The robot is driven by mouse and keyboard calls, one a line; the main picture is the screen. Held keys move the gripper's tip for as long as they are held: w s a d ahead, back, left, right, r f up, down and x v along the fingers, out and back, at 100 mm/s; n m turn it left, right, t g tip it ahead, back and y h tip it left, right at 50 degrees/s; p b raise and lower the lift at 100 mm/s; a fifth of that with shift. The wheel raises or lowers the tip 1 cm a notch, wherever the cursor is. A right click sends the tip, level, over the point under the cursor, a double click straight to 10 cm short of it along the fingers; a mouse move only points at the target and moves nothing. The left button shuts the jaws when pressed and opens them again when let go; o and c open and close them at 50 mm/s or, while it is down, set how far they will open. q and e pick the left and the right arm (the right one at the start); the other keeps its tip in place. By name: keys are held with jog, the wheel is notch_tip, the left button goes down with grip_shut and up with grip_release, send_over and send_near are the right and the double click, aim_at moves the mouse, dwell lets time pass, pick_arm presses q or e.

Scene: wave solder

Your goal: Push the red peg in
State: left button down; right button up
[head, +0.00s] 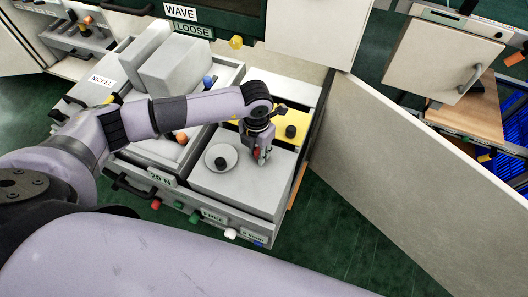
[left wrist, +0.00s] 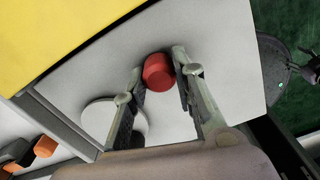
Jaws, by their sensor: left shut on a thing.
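The red peg (left wrist: 158,72) is a short red cylinder between the two fingers of my left gripper (left wrist: 157,80) in the left wrist view. In the head view the left gripper (head: 262,157) points down over the grey block (head: 236,190), near its right side. A bit of the red peg (head: 256,153) shows at the fingertips. The gripper is shut on the peg. How deep the peg sits in the block is hidden. My right gripper is not in view.
A round white dish with a black knob (head: 220,163) is left of the gripper. A yellow panel (head: 236,113) with a black knob lies behind. Coloured pegs, including another red one (head: 155,204), line the front edge. An open cabinet door (head: 400,150) stands close on the right.

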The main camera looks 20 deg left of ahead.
aim_at(257, 151)
pick_arm(q)
jog(key=c, duration=1.3)
grip_release()
jog(key=shift+a, duration=0.3)
jog(key=shift+d, duration=0.1)
jog(key=shift+r, duration=0.15)
notch_tip(257, 151, up, 12)
